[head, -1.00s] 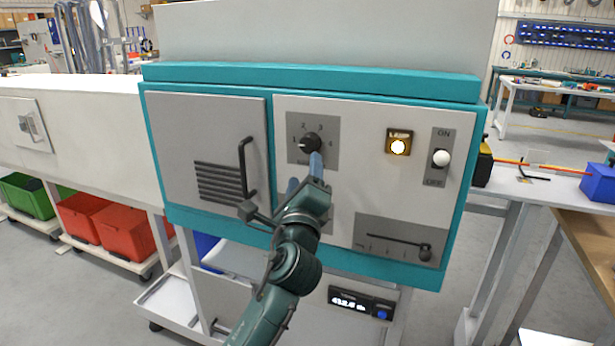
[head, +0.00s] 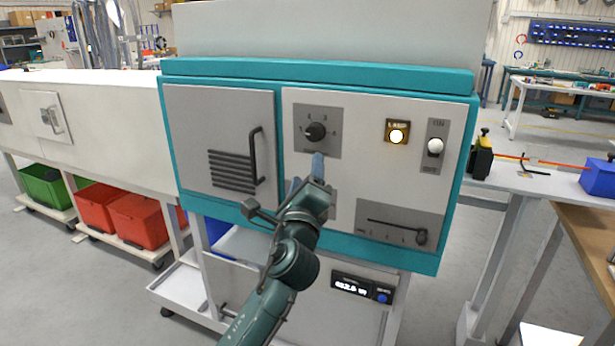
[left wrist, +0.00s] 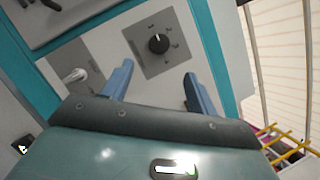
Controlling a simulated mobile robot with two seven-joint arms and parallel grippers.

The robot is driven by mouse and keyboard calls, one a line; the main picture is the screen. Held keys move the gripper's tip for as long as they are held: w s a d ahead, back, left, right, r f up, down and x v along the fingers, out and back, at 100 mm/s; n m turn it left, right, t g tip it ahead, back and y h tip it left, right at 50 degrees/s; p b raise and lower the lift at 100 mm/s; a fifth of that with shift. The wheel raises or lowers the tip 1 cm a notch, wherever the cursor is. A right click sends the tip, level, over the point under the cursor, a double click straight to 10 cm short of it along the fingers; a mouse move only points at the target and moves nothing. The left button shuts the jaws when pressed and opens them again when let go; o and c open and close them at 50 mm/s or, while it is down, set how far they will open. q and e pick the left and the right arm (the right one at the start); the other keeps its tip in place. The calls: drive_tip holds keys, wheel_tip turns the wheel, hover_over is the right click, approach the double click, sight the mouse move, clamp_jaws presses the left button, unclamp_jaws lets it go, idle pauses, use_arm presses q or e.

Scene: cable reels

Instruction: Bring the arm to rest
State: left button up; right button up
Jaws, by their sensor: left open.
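My left gripper (head: 306,180) is in front of the teal-framed control panel (head: 371,165), just below the black rotary knob (head: 315,132). In the left wrist view my left gripper (left wrist: 157,88) has its two blue fingers spread apart with nothing between them. The knob (left wrist: 158,43) stands on its grey plate beyond the fingertips, apart from them. My left arm reaches up from the bottom of the head view and hides part of the panel's lower middle. My right gripper is not in view.
The panel also has a door with a dark handle (head: 258,155), a lit lamp (head: 397,135), a white toggle switch (head: 435,147) and a slider (head: 420,236). Red crates (head: 139,220) stand low at left. A bench with a blue box (head: 599,178) is at right.

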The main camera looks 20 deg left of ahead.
use_arm(q)
drive_tip(key=s+d+f+n+g+h+p, duration=0.1)
drive_tip(key=s+f+n+g+h, duration=0.3)
drive_tip(key=f, duration=0.6)
drive_tip(key=s+d+f+n+g+h+p, duration=0.1)
drive_tip(key=s+d+f+n+p, duration=0.15)
drive_tip(key=s+f, duration=0.45)
drive_tip(key=s+d+f+n+g+h, duration=0.1)
drive_tip(key=s+f+n+g, duration=0.1)
drive_tip(key=s+f+n, duration=0.4)
drive_tip(key=s+d+f+n+g+h+p, duration=0.1)
drive_tip(key=s+f+n+g+h, duration=0.1)
drive_tip(key=s+f+n, duration=0.4)
drive_tip(key=s+f, duration=0.3)
drive_tip(key=s, duration=0.3)
drive_tip(key=shift+s+d+n+g, duration=0.35)
drive_tip(key=shift+g, duration=0.05)
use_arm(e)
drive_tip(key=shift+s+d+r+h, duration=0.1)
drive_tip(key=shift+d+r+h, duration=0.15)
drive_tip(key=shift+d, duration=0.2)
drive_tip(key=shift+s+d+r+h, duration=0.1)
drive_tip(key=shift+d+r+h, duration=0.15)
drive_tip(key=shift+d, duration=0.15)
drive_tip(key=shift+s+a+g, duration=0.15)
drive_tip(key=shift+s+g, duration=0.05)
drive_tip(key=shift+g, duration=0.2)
